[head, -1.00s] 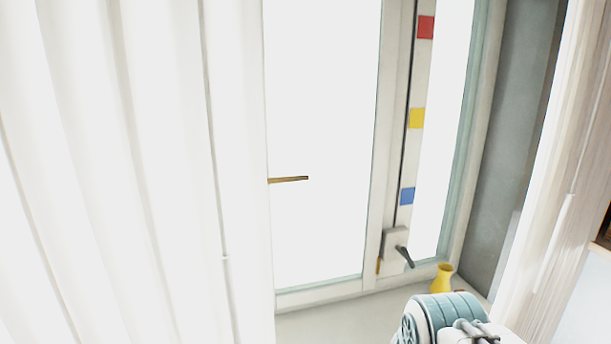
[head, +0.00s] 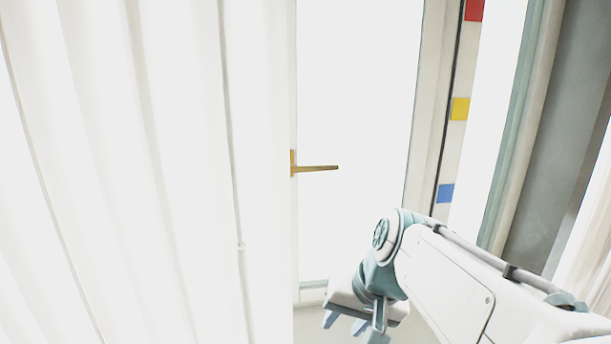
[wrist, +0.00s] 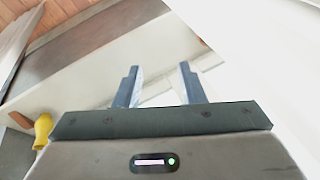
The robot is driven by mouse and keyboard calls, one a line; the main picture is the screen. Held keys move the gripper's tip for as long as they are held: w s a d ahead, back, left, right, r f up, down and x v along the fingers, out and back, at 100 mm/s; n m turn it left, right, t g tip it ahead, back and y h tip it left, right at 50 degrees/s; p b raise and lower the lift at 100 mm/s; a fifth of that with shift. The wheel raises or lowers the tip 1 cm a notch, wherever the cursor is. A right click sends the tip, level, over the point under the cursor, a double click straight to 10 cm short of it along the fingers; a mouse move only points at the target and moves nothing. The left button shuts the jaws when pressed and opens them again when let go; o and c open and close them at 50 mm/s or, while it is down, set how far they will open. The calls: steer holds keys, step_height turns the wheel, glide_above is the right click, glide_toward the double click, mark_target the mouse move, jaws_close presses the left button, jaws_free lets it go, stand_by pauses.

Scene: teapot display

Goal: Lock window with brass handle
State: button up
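The brass handle (head: 315,168) is on the left frame of the window (head: 357,120) in the head view, beside the white curtain. Its lever points right, nearly level, and its base plate shows at the curtain's edge. My gripper (head: 344,326) is at the bottom of the head view, below and a little right of the handle and well apart from it. In the wrist view my gripper (wrist: 159,84) shows two fingers standing apart with nothing between them. The handle is not in the wrist view.
White curtains (head: 130,170) fill the left side. Red, yellow (head: 460,108) and blue squares are on the strip right of the pane. A yellow vase (wrist: 43,128) stands at the left of the wrist view. A pale sill (wrist: 80,85) runs behind my fingers.

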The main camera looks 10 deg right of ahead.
steer(key=w+r+m+t+y+b, duration=0.1)
steer(key=w+r+m+y+b, duration=0.15)
steer(key=w, duration=0.55)
steer(key=m+t+y+b, duration=0.3)
steer(key=m+t+y, duration=0.2)
steer(key=t+y, duration=0.2)
glide_toward(328, 169)
steer(key=shift+h, duration=0.35)
steer(key=p+x, duration=0.1)
steer(key=x, duration=0.2)
steer(key=p+x, duration=0.1)
steer(key=x, duration=0.3)
steer(key=p+x, duration=0.1)
steer(key=x, duration=0.3)
steer(key=shift+s+a+r, duration=0.1)
steer(key=shift+a+r, duration=0.05)
steer(key=shift+r, duration=0.2)
jaws_close()
